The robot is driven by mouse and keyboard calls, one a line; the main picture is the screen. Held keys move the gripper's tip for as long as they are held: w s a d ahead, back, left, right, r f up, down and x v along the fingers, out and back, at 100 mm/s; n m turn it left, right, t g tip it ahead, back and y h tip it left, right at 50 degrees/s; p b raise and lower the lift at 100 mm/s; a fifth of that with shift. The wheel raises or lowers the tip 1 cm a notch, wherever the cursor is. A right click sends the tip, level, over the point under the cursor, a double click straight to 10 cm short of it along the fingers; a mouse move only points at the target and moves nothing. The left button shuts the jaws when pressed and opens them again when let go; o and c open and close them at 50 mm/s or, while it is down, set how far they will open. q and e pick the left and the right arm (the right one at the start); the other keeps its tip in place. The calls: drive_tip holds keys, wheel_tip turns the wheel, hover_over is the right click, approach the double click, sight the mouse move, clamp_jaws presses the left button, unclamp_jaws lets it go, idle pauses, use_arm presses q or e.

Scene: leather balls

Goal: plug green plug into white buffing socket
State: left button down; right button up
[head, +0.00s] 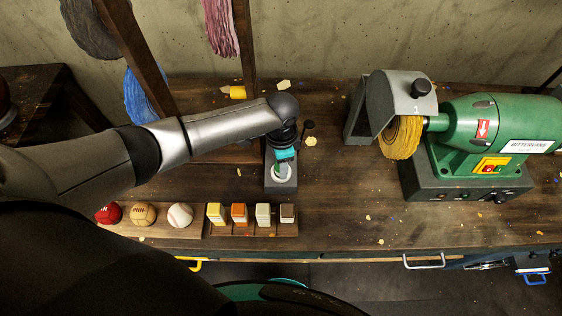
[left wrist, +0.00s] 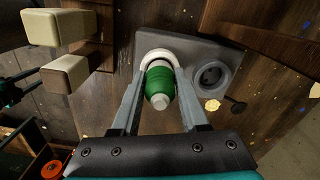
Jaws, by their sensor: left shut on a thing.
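The green plug (left wrist: 160,88) is between the fingers of my left gripper (left wrist: 158,112), which is shut on it. Its pale end faces the wrist camera. The white socket (left wrist: 152,56) shows as a white ring right behind the plug, on a dark grey socket plate (left wrist: 188,46). In the head view, my left gripper (head: 284,156) points down over the white socket (head: 283,180) at the plate's front end. The plug is lined up with or very close to the ring; I cannot tell whether it is seated. My right gripper is not in view.
A second, dark grey socket (left wrist: 211,76) sits beside the white one. A wooden rack with several buffing blocks (head: 240,214) and balls (head: 143,214) lies in front. The green buffing machine (head: 470,135) stands on the right. The bench between plate and machine is mostly clear.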

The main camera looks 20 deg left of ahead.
use_arm(q)
drive_tip(key=shift+f, duration=0.35)
idle(0.7)
drive_tip(key=shift+s+f, duration=0.25)
drive_tip(key=shift+f, duration=0.05)
drive_tip(key=shift+s+f, duration=0.2)
drive_tip(key=shift+f, duration=0.05)
drive_tip(key=shift+r, duration=0.1)
idle(0.4)
drive_tip(key=shift+w+r+p, duration=0.25)
drive_tip(key=shift+r+p, duration=0.25)
drive_tip(key=shift+p, duration=0.1)
drive_tip(key=shift+w+r+p, duration=0.1)
drive_tip(key=shift+r+p, duration=0.2)
drive_tip(key=shift+r, duration=0.05)
drive_tip(key=shift+w, duration=0.15)
